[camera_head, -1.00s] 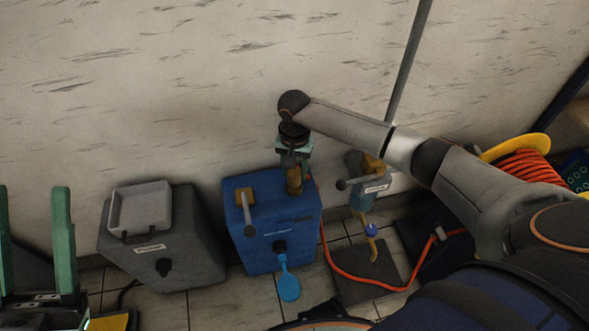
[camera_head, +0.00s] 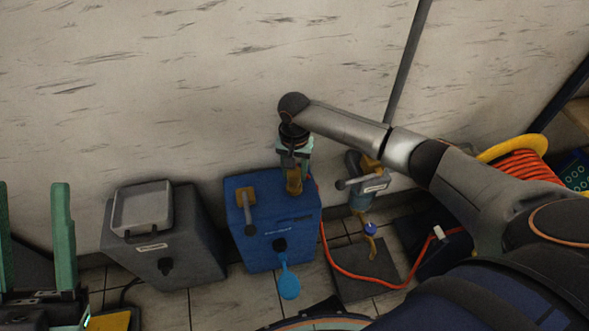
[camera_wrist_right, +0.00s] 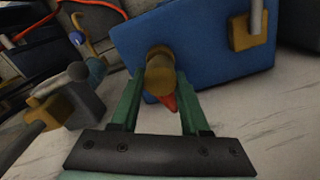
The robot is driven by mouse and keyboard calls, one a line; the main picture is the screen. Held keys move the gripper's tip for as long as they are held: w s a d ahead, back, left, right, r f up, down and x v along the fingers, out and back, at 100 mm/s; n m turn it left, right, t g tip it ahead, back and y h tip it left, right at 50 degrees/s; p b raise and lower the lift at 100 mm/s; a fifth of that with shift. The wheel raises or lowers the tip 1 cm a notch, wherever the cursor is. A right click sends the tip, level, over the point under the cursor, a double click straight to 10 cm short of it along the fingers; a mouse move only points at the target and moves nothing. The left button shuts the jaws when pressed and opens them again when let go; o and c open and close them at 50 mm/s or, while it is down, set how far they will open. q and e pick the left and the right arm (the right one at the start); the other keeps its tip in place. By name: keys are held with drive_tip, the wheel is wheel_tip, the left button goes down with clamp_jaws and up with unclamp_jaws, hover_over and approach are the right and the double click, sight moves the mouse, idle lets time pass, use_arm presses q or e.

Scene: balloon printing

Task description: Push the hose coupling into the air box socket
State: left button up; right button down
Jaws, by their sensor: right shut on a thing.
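The air box (camera_head: 270,248) is a blue box on the floor against the wall, with a brass lever on its top. My right gripper (camera_head: 293,165) points down over the right part of the box top, shut on the brass hose coupling (camera_head: 293,183). In the right wrist view, the green fingers (camera_wrist_right: 158,82) flank the coupling (camera_wrist_right: 159,66), with a red-orange piece below it. The coupling's far end meets the blue face in that view; the socket is hidden, so I cannot tell how deep it sits. My left gripper (camera_head: 31,190) is open and empty at the left edge.
A grey box (camera_head: 180,248) with a tray on top stands to the left. A grey and brass device (camera_head: 362,190) stands to the right. The orange hose (camera_head: 352,278) curves over the floor towards a reel (camera_head: 520,165). A blue round tag (camera_head: 289,287) hangs at the box front.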

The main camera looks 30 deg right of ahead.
drive_tip(key=shift+f+p, duration=0.1)
drive_tip(key=shift+p, duration=0.5)
drive_tip(key=shift+f, duration=0.5)
idle(0.8)
drive_tip(key=shift+f, duration=0.75)
idle(1.2)
drive_tip(key=shift+c, duration=1.6)
unclamp_jaws()
